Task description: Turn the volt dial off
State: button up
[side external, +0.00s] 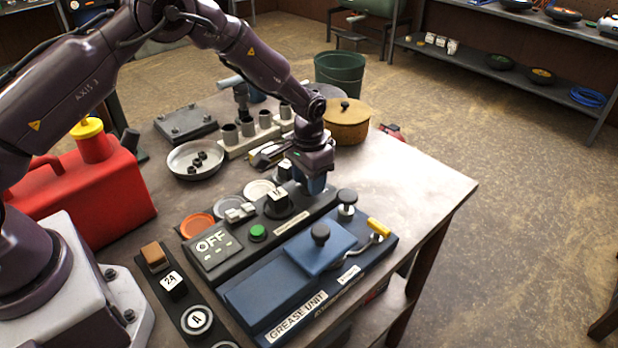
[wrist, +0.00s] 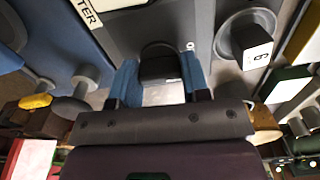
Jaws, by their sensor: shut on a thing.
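A long black meter box (side external: 215,255) lies on the workbench, with an OFF display (side external: 212,242) and a green button (side external: 257,232) at its near end. A dark knob with a white label (side external: 277,200) stands farther along it; a labelled knob also shows in the wrist view (wrist: 250,45). My gripper (side external: 314,186) is low over the far end of the box. In the wrist view its blue fingers (wrist: 160,78) are shut on a black knob (wrist: 160,60), one on each side. This gripped knob is hidden in the side view. I cannot read its marking.
A blue grease unit (side external: 265,295) with knobs and a yellow-tipped lever (side external: 379,228) lies close beside the box. Coloured discs (side external: 197,226), a metal bowl (side external: 195,160) and a brown pot (side external: 347,125) are nearby. The bench's right end is clear.

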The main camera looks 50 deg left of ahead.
jog(key=shift+n, duration=0.5)
jog(key=o, duration=0.9)
jog(key=shift+r, duration=0.15)
notch_tip(320, 180, up, 13)
jog(key=shift+f, duration=0.1)
